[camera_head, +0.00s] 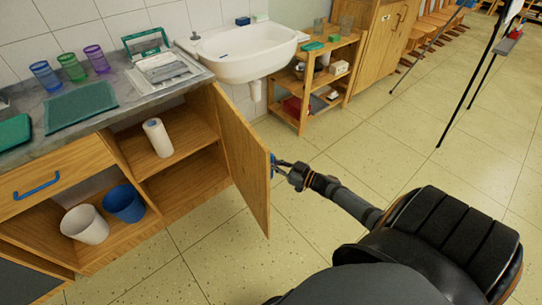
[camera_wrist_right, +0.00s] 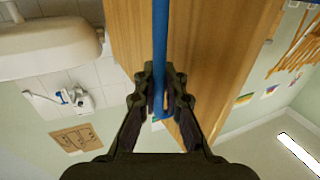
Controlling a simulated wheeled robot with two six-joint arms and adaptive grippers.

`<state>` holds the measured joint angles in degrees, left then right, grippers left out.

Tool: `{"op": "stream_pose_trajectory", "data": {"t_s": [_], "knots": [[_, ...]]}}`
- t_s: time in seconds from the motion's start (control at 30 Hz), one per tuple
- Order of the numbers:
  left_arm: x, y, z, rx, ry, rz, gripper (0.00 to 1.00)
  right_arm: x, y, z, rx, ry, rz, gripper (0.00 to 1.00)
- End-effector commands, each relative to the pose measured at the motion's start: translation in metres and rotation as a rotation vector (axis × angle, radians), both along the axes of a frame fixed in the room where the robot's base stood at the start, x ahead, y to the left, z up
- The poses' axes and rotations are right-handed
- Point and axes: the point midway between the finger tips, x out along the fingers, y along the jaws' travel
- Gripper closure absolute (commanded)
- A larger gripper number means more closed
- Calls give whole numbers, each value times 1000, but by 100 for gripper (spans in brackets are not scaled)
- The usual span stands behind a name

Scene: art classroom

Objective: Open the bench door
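The wooden bench door (camera_head: 245,155) stands swung open, out from the bench front, with shelves showing behind it. Its blue handle (camera_head: 273,166) is on the door's outer face near the free edge. My right gripper (camera_head: 281,164) reaches it from the right. In the right wrist view the blue handle (camera_wrist_right: 160,45) runs between the fingers of my right gripper (camera_wrist_right: 160,88), which are closed in on it from both sides. The door (camera_wrist_right: 215,50) fills the upper middle of that view. My left gripper is not in view.
A sink (camera_head: 240,55) and a wooden shelf rack (camera_head: 318,75) are behind the door. The tiled floor (camera_head: 330,240) right of the door is clear.

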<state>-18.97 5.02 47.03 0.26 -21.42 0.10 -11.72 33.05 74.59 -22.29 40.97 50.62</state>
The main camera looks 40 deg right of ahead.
Motion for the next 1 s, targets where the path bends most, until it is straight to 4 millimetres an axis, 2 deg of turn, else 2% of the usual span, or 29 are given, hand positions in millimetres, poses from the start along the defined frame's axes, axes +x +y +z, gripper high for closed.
{"op": "stream_pose_trajectory", "data": {"t_s": [0.03,0.1,0.37,0.47,0.57,0.8,1.0], "knots": [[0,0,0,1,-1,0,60,-4,-1,-7,-3,13,-2,88],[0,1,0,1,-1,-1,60,-4,-1,-6,-2,12,-2,81],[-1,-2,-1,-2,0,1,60,-2,-1,-3,-3,5,0,81],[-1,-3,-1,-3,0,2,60,-9,-4,-3,-4,7,0,81],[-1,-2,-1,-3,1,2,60,-26,-11,-3,-6,10,2,81],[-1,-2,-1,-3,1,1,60,-80,-36,-4,-5,12,2,81],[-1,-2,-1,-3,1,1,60,-107,-48,-3,-3,9,0,81]]}}
